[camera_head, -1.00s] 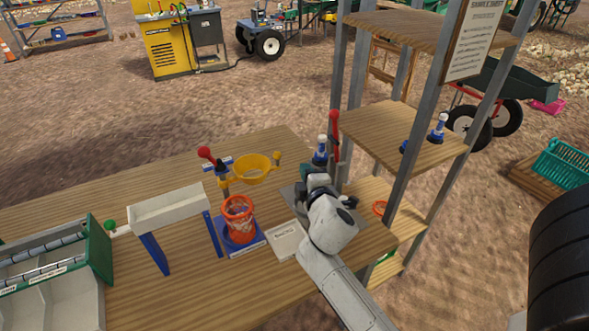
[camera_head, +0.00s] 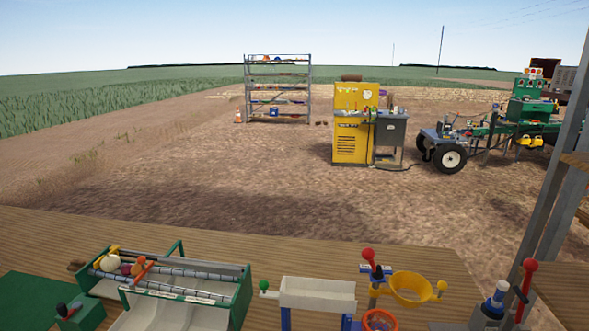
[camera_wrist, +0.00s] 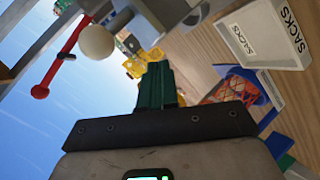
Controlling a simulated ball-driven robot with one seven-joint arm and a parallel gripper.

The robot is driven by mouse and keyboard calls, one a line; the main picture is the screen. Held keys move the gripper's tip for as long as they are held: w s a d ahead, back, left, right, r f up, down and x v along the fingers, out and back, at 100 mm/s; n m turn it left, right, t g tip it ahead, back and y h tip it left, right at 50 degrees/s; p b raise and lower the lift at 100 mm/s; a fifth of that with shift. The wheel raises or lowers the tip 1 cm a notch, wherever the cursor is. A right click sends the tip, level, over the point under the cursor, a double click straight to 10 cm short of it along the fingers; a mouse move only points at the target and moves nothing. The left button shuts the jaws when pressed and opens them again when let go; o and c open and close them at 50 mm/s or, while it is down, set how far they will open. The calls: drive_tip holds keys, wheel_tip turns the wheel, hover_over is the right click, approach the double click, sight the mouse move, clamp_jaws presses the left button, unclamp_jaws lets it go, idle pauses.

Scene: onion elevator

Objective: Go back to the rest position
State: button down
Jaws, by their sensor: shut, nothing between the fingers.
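My gripper (camera_wrist: 158,72) shows only in the wrist view, where its green fingers are closed together with nothing between them. It is up in the air, apart from the things around it. My arm and gripper are out of the head view now. In the wrist view a red-knobbed lever (camera_wrist: 62,62) and a white ball (camera_wrist: 97,42) are to the left of the fingers. A white tray marked SACKS (camera_wrist: 262,38) and an orange net basket (camera_wrist: 235,88) are to the right, over the wooden table (camera_wrist: 195,52).
In the head view, the green-framed roller sorter (camera_head: 180,285), white trough (camera_head: 317,293), yellow funnel ring (camera_head: 412,288) and red-knobbed lever (camera_head: 525,285) stand along the near wooden table (camera_head: 370,255). A grey shelf post (camera_head: 560,190) rises at right. Open ground lies beyond.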

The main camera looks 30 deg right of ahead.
drive_tip(key=s+a+f+m+g+y, duration=0.1)
drive_tip(key=a+f, duration=0.1)
drive_tip(key=a, duration=0.2)
drive_tip(key=s+a+f+m+g+y, duration=0.1)
drive_tip(key=a+f+y, duration=0.1)
drive_tip(key=a+f, duration=0.1)
drive_tip(key=s+a+f+g+y, duration=0.1)
drive_tip(key=a+f+y, duration=0.1)
drive_tip(key=a, duration=0.2)
drive_tip(key=shift+s+a+f+m, duration=0.35)
drive_tip(key=shift+m, duration=0.05)
drive_tip(key=s+a+f+g+y, duration=0.2)
drive_tip(key=s+a+g+y, duration=0.2)
drive_tip(key=a, duration=0.7)
drive_tip(key=shift+s+a+f+y, duration=0.15)
drive_tip(key=shift+s+f+y, duration=0.15)
drive_tip(key=shift+s, duration=0.9)
